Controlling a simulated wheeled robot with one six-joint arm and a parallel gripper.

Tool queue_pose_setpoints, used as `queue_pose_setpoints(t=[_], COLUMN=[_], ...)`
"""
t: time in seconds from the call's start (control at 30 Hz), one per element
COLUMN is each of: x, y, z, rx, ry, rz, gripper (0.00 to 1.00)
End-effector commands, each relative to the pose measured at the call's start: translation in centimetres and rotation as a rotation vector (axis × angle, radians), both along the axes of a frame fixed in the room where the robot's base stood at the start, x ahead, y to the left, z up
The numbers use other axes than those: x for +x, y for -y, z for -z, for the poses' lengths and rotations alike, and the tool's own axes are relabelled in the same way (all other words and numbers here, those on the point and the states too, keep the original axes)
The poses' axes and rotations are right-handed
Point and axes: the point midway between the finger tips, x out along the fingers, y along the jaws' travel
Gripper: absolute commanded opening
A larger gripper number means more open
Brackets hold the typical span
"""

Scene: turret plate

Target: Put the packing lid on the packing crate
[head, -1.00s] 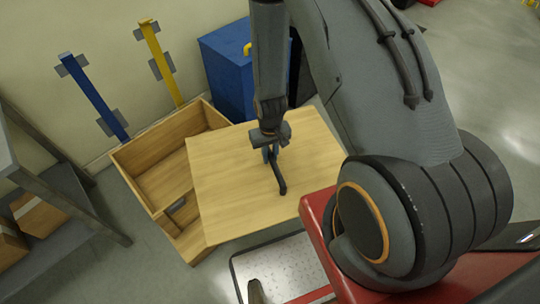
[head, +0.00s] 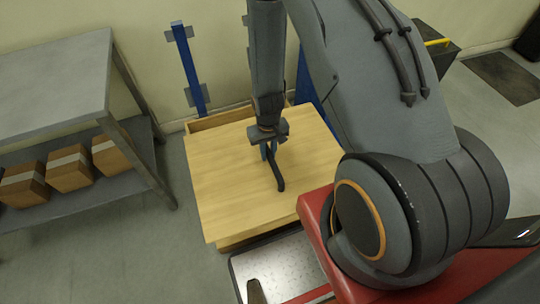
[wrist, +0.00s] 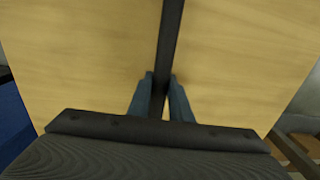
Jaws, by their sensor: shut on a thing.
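The packing lid (head: 228,175) is a flat light-wood board with a dark bar handle (head: 279,178) across its middle. My gripper (head: 269,150) is shut on that handle. In the wrist view the two blue-grey fingers (wrist: 160,98) pinch the dark bar, and the wooden lid (wrist: 90,60) fills most of the picture. The packing crate (head: 215,120) is an open wooden box. The lid covers most of it in the head view; its back rim shows behind the lid and a strip shows below the front edge. I cannot tell whether the lid touches the crate.
A grey shelf table (head: 60,85) with several cardboard boxes (head: 70,170) stands at the left. A blue post (head: 188,70) stands at the wall behind the crate. A metal plate (head: 275,270) lies in front, beside my red base. Floor is clear between shelf and crate.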

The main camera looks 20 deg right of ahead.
Motion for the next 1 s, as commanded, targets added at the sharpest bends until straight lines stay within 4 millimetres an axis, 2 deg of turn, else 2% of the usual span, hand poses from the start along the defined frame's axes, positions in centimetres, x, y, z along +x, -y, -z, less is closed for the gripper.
queue_pose_setpoints(t=[0.5, 1.0], x=[9.6, 18.6], y=[-0.8, -0.6], z=[3.2, 4.3], rx=[0.000, 0.000], ry=[0.006, 0.007], rz=[-0.017, -0.012], gripper=[0.00, 0.00])
